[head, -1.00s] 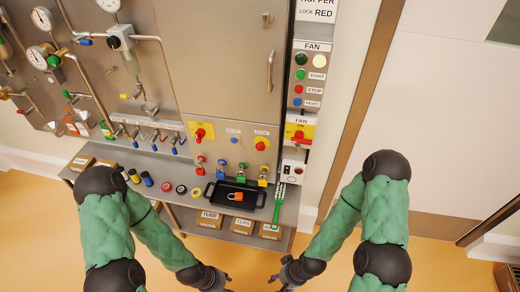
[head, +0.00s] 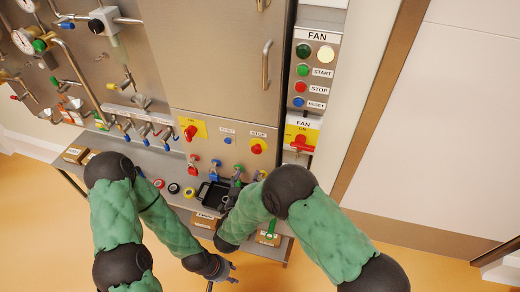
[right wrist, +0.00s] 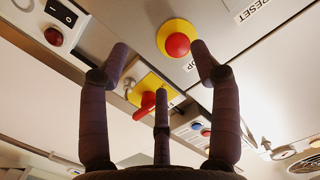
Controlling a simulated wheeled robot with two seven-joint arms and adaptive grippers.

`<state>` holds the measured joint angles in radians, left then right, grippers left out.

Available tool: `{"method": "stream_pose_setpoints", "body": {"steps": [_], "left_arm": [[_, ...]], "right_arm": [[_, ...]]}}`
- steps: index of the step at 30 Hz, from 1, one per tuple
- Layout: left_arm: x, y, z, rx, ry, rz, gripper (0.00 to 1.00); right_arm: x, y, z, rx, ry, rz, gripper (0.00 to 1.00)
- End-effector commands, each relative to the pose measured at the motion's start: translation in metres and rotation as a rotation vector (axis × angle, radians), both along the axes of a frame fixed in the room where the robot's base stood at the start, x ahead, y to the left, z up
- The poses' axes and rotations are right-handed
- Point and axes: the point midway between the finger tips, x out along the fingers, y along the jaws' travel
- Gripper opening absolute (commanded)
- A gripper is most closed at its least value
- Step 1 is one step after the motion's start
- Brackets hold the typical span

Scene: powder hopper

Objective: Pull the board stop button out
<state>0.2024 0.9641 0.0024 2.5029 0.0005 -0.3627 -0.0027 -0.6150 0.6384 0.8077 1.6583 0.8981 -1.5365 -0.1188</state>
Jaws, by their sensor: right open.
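The board stop button (head: 257,147) is a red knob on a yellow round base, on the steel panel under a STOP label. In the right wrist view the stop button (right wrist: 177,44) is close ahead, beside the right-hand finger. My right gripper (right wrist: 160,53) is open and empty, its fingers spread below the panel; no finger is clearly touching the button. In the head view the right gripper is hidden by or lost against my right forearm. My left gripper (head: 233,273) appears open and empty, low over the floor in front of the bench.
A red rotary switch (head: 191,132) on a yellow plate sits left of the button, and a FAN switch (head: 299,142) to its right. Coloured padlocks (head: 193,165) hang below. A black tray (head: 205,200) lies on the bench, partly hidden by my right arm.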

Motion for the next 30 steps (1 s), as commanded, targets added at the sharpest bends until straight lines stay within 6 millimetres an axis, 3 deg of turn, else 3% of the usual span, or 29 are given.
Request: {"method": "stream_pose_setpoints", "body": {"steps": [3, 8, 24, 30], "left_arm": [[0.000, 0.000, -0.004, 0.000, 0.000, 0.000, 0.40], [0.000, 0.000, -0.006, 0.000, 0.000, 0.000, 0.40], [0.000, 0.000, -0.026, 0.000, 0.000, 0.000, 0.40], [0.000, 0.000, -0.030, 0.000, 0.000, 0.000, 0.40]], "right_arm": [[-0.009, 0.010, 0.018, -0.012, -0.081, -0.036, 0.63], [-0.008, 0.009, 0.025, -0.017, -0.109, -0.056, 0.63], [0.072, -0.017, 0.023, -0.016, -0.107, -0.055, 0.63], [0.088, -0.022, 0.024, -0.017, -0.106, -0.053, 0.63]]}}
